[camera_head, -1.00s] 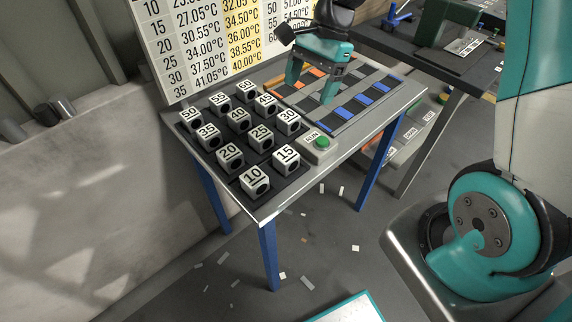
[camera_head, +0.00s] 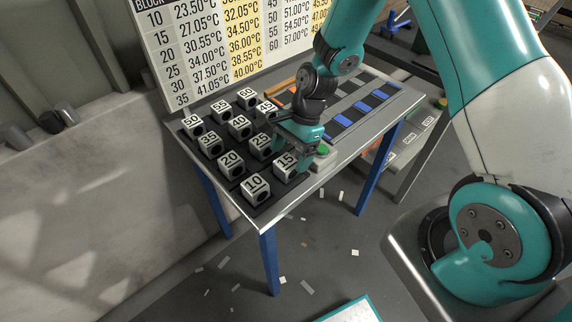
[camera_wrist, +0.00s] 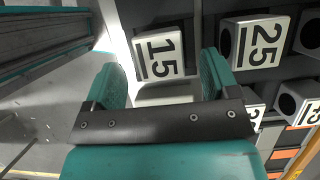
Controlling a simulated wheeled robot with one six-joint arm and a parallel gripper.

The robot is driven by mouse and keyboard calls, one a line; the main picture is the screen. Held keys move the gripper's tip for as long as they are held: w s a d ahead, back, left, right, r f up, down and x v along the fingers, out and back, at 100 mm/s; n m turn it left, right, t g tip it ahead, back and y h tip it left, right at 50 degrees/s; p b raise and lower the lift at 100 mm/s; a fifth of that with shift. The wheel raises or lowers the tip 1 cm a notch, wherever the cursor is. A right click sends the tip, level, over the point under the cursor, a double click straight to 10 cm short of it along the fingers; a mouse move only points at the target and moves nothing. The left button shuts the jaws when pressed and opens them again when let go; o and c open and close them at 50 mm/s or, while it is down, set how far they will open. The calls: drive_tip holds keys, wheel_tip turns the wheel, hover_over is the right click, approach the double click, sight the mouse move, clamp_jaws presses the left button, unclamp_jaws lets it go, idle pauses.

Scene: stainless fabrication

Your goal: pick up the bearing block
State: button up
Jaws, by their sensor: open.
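Several white bearing blocks with black numbers and dark round bores stand on a dark mat (camera_head: 232,185) on the table. My gripper (camera_head: 299,150) is open over the front right of the mat, right at block 15 (camera_head: 285,167). In the wrist view my two teal fingers (camera_wrist: 165,82) point toward block 15 (camera_wrist: 158,52), which shows between and just beyond their tips. I cannot tell whether they touch it. Block 25 (camera_wrist: 257,42) is to the right there. Block 10 (camera_head: 255,187) and block 20 (camera_head: 231,164) stand nearby. Block 30 is hidden by my gripper in the head view.
A chart board (camera_head: 215,50) with temperatures stands behind the blocks. A green button (camera_head: 322,149) on a box sits right of my gripper. A tray with blue and orange slots (camera_head: 342,121) lies on the table's right half. Paper scraps lie on the floor.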

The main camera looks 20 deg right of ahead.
sight(287, 161)
drive_tip(key=shift+x, duration=1.55)
drive_tip(key=c, duration=1.1)
drive_tip(key=shift+r, duration=0.15)
drive_tip(key=shift+c, duration=0.2)
